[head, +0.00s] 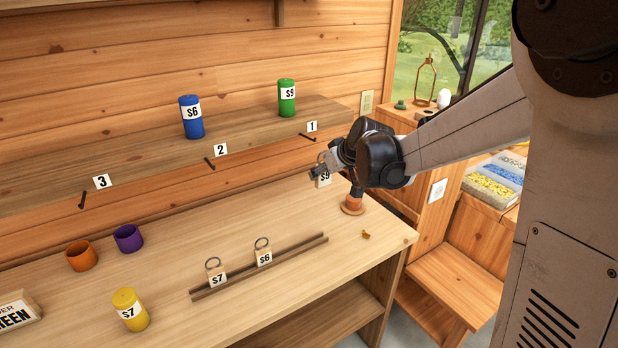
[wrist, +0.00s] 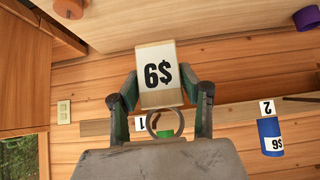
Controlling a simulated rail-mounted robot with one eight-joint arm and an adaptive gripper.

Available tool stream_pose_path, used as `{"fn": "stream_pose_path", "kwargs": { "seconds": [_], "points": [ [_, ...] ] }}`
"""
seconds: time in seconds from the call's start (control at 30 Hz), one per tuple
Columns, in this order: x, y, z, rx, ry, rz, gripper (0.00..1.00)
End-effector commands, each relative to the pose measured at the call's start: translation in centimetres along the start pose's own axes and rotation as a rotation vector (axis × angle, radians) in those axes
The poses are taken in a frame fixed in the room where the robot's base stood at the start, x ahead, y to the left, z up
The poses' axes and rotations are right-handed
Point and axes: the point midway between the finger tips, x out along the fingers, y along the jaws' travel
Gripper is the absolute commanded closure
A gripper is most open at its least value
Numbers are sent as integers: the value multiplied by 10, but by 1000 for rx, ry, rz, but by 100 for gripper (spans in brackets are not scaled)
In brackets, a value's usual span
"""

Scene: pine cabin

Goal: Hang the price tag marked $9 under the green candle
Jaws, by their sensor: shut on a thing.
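My gripper (head: 320,172) is shut on the $9 price tag (head: 323,181), a small wooden block with a white label and a metal ring. The tag is held in the air over the table's right part. In the wrist view the tag (wrist: 157,75) appears upside down between the two fingers, its ring (wrist: 166,124) towards the palm. The green candle (head: 286,98), labelled $9, stands on the wall shelf. Hook 1 (head: 308,137) is on the shelf front under it, left of and above my gripper. The tag is apart from the hook.
The shelf (head: 60,164) also has hooks 2 (head: 210,164) and 3 (head: 82,200); a blue $6 candle (head: 191,117) stands above hook 2. On the table, $7 (head: 216,273) and $6 (head: 264,253) tags stand in a rail. A yellow candle (head: 130,309) and orange (head: 81,256) and purple (head: 128,238) cups stand left.

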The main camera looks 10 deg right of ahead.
Motion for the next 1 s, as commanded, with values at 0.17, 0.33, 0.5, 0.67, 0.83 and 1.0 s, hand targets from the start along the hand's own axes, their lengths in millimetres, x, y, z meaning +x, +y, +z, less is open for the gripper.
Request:
{"fn": "stream_pose_path", "kwargs": {
  "seconds": [0.17, 0.33, 0.5, 0.67, 0.83, 1.0],
  "points": [
    [-2, 18, -19, -6, 3, -6, 80],
    [1, 21, -23, -8, 4, -8, 80],
    [6, 20, -27, -9, 4, -8, 80],
    [12, 20, -32, -9, 4, -8, 80],
    [19, 20, -38, -8, 4, -8, 80],
    [26, 20, -43, -7, 4, -8, 80]
  ]
}}
